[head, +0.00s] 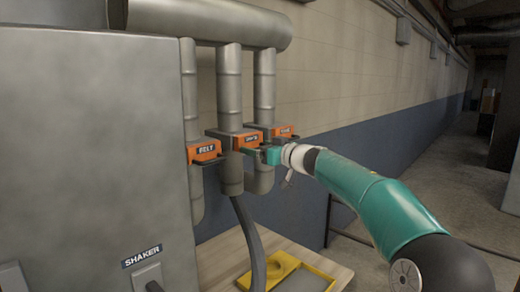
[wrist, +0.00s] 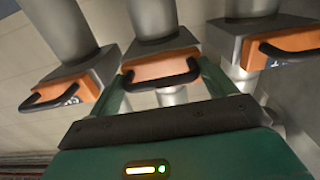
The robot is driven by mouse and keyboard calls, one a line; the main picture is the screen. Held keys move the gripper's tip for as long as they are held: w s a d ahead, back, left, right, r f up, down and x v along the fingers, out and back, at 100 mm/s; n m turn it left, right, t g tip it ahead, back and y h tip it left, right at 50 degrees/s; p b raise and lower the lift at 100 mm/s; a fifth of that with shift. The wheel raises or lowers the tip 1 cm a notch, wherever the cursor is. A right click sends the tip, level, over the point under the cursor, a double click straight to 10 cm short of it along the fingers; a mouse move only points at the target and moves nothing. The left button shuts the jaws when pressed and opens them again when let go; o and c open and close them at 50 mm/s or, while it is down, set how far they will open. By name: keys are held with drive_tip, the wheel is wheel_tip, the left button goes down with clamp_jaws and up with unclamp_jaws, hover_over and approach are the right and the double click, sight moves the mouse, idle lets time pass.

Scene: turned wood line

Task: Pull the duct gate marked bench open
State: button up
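Three orange-fronted duct gates with dark handles sit on grey pipes in the head view. The left gate (head: 204,151) is marked BELT. The labels on the middle gate (head: 247,140) and the right gate (head: 285,131) are too small to read surely, so I cannot tell which is marked bench. My teal gripper (head: 268,155) is in front of the middle and right gates. In the wrist view my gripper (wrist: 163,72) is open, its fingers apart on either side of the central gate's handle (wrist: 160,80). The handle's contact with the fingers cannot be told.
A large grey cabinet (head: 90,130) marked SHAKER stands at the left. A thick horizontal duct (head: 200,20) runs above the pipes. Below are a wooden bench top (head: 215,262) and a yellow tray (head: 247,282). The floor at the right (head: 440,170) looks mostly clear.

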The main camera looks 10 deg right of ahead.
drive_tip(key=c, duration=0.7)
drive_tip(key=v, duration=0.8)
drive_tip(key=shift+s+d, duration=0.2)
drive_tip(key=shift+s, duration=0.1)
drive_tip(key=shift+c, duration=0.3)
drive_tip(key=shift+f, duration=0.1)
drive_tip(key=shift+d, duration=0.1)
drive_tip(key=o, duration=1)
drive_tip(key=shift+o, duration=1.3)
drive_tip(key=shift+s, duration=0.35)
drive_tip(key=v, duration=1.3)
drive_tip(key=shift+d, duration=0.2)
